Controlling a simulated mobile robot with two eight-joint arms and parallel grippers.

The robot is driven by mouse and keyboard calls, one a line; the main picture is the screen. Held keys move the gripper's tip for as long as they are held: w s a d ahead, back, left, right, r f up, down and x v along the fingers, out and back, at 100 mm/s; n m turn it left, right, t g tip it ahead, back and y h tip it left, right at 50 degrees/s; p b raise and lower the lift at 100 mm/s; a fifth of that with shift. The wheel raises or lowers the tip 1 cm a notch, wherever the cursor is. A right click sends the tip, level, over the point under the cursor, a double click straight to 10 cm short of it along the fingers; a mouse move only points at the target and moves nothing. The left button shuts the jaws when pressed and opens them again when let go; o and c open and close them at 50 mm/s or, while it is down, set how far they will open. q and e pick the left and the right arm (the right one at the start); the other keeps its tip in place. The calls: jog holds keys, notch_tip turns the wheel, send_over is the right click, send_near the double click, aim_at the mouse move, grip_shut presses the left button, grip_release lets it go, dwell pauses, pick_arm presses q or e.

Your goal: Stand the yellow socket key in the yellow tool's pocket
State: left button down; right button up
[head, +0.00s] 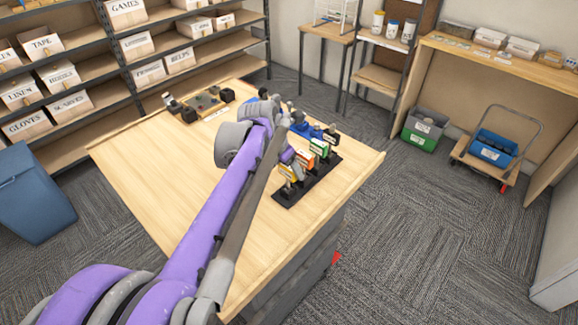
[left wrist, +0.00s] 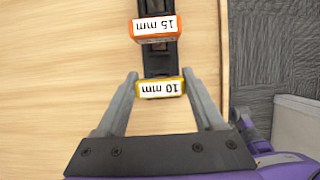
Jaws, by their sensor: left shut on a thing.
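The yellow socket key (left wrist: 160,88), labelled 10 mm, is between the two fingers of my left gripper (left wrist: 160,80) in the left wrist view. The fingers are shut on its sides. In the head view the yellow key (head: 290,173) shows beside my forearm, over the near part of a black rack (head: 287,196); my left gripper (head: 287,158) is mostly hidden there. The rack also shows in the left wrist view (left wrist: 161,63), just above the key. The key covers the rack's end, so its pocket and the key's lower end are hidden. My right gripper is not in view.
An orange piece (left wrist: 158,27) labelled 15 mm is further along the rack.

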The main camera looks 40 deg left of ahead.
pick_arm(q)
grip_release()
jog(key=shift+r, duration=0.1)
jog(key=v, duration=1)
jog(key=shift+s+r, duration=0.2)
jog(key=shift+r, duration=0.1)
